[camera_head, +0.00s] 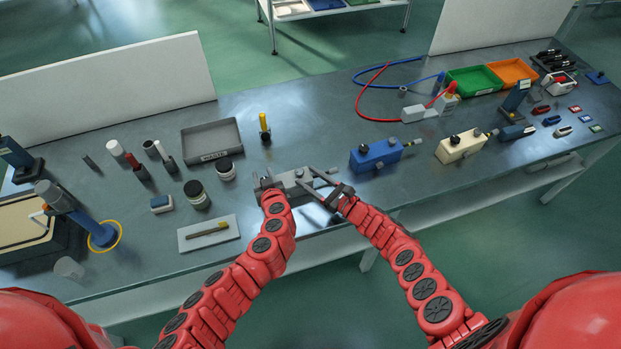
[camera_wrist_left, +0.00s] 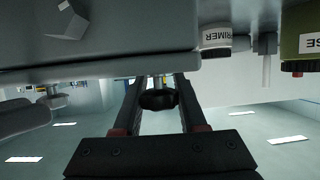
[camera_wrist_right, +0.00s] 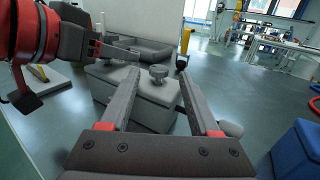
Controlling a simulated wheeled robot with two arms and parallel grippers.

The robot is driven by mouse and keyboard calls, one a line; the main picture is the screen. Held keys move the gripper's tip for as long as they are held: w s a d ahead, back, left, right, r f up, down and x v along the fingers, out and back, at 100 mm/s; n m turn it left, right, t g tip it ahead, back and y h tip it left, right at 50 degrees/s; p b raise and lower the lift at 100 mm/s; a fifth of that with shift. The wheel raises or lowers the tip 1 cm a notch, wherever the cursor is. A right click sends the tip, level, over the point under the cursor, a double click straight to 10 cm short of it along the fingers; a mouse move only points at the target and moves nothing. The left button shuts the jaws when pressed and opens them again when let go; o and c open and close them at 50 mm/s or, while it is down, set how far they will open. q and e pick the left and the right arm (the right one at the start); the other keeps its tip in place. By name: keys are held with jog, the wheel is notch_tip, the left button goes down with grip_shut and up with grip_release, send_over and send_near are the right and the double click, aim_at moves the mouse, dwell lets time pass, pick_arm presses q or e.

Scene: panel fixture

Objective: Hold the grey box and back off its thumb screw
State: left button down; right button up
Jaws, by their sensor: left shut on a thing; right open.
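The grey box (camera_head: 287,181) stands at the bench's front edge.
A blue box (camera_head: 376,156) and a cream box (camera_head: 461,146) stand to the right. A grey tray (camera_head: 211,141), jars and a yellow-handled tool (camera_head: 264,128) lie behind and left. A pale mat (camera_head: 193,240) with a brush is front left. Bench between grey and blue boxes is mostly free.

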pick_arm(q)
jog(key=shift+c, duration=1.9)
grip_release()
pick_arm(e)
jog(key=shift+f+b, duration=0.45)
jog(key=shift+b, duration=0.05)
pick_arm(q)
jog(key=a+r+v, duration=0.1)
jog(key=a+v, duration=0.2)
jog(key=v, duration=1.4)
jog(key=shift+s, duration=0.2)
jog(key=shift+r, duration=0.1)
